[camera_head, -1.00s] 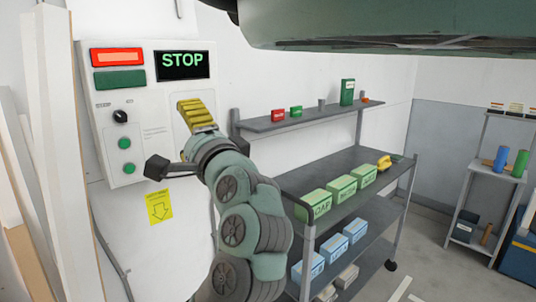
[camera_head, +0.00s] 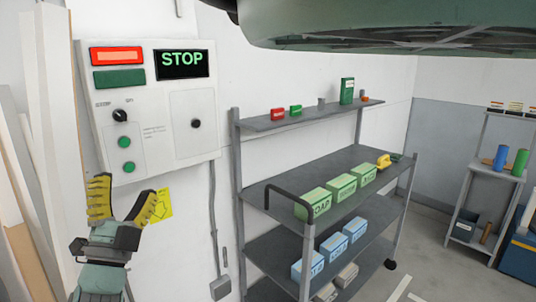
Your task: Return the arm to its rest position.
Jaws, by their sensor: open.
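My gripper (camera_head: 121,204) is at the lower left of the head view, pointing up, with its two yellow-padded fingers spread apart and nothing between them. It is below the white control panel (camera_head: 180,75) on the wall and in front of the lower wall. The panel has a display reading STOP, a lit red light, a dark green light, a black selector knob, two green buttons and a black knob on the right. The gripper partly covers a yellow arrow label (camera_head: 160,206). Most of my arm is out of the frame below.
A grey trolley (camera_head: 270,187) with green and blue boxes stands to the right; its upper shelf holds small items. Pale boards (camera_head: 50,130) lean at the left edge. A small shelf unit (camera_head: 480,170) stands far right. A conduit runs down the wall to a grey box (camera_head: 220,288).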

